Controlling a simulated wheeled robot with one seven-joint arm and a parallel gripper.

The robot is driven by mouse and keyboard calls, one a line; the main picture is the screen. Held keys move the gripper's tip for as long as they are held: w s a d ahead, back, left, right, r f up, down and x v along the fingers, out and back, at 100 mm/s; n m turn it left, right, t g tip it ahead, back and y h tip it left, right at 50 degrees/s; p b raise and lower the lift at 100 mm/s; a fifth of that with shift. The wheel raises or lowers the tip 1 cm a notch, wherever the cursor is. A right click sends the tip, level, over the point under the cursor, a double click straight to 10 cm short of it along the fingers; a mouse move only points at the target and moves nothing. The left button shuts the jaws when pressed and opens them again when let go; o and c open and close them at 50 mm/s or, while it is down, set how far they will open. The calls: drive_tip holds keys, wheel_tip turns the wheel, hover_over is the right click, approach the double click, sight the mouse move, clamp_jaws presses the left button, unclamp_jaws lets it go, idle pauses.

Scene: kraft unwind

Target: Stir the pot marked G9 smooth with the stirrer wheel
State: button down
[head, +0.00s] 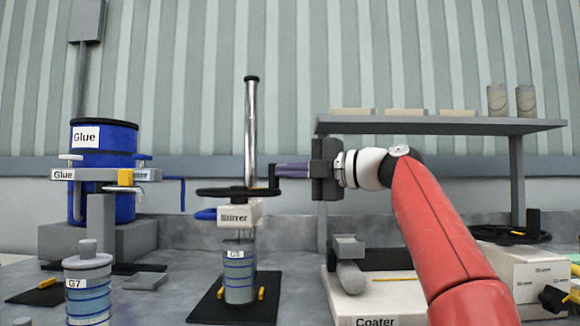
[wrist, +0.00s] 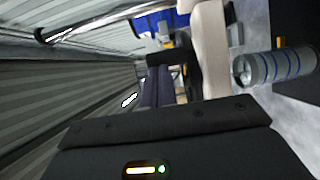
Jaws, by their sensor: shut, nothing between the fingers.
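The stirrer (head: 233,214) is a cream block labelled Stirrer on a tall metal post. Its dark stirrer wheel (head: 228,192) lies flat on top, with an upright handle (head: 273,178) at its right edge. Below stands a grey pot (head: 238,278) with blue bands; its label starts with G, and the second character is hard to read. The pot also shows in the wrist view (wrist: 280,66). My gripper (head: 279,171) is shut and empty, pointing left, its tips at or very close to the wheel handle; I cannot tell whether they touch.
A lidded pot marked G7 (head: 88,292) stands front left. Behind it are the blue Glue drum (head: 103,145) and its valve bar (head: 105,175). The Coater (head: 385,300) is at the right, under a shelf (head: 440,126) with rolls. A blue lever (head: 206,214) sticks out left of the stirrer.

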drive_tip(key=shift+w, duration=0.55)
drive_tip(key=shift+w+f, duration=0.1)
drive_tip(key=shift+a, duration=0.1)
